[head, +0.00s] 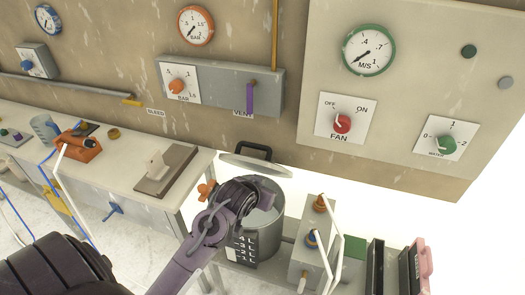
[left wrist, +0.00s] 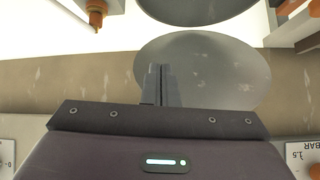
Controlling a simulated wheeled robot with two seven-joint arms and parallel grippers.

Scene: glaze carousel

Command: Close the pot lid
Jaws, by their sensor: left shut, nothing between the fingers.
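The grey metal pot (head: 268,240), marked with litre lines, stands below the wall panel in the head view. Its lid (head: 240,161) is open, tilted up at the back, with a black handle (head: 256,148) on its far side. My left gripper (head: 268,194) is over the pot mouth, in front of the lid, and hides part of the opening. In the left wrist view its fingers (left wrist: 159,70) are shut and empty, seen against the lid's grey disc (left wrist: 215,70). The pot (left wrist: 200,8) shows at the top edge there. I cannot tell whether the fingers touch the lid. My right gripper is not in view.
A bench (head: 120,187) with a grey-brown plate (head: 166,170) and an orange device (head: 78,147) lies left of the pot. A grey block with knobs (head: 312,245) stands close on its right. A control panel (head: 400,120) with dials is on the wall behind.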

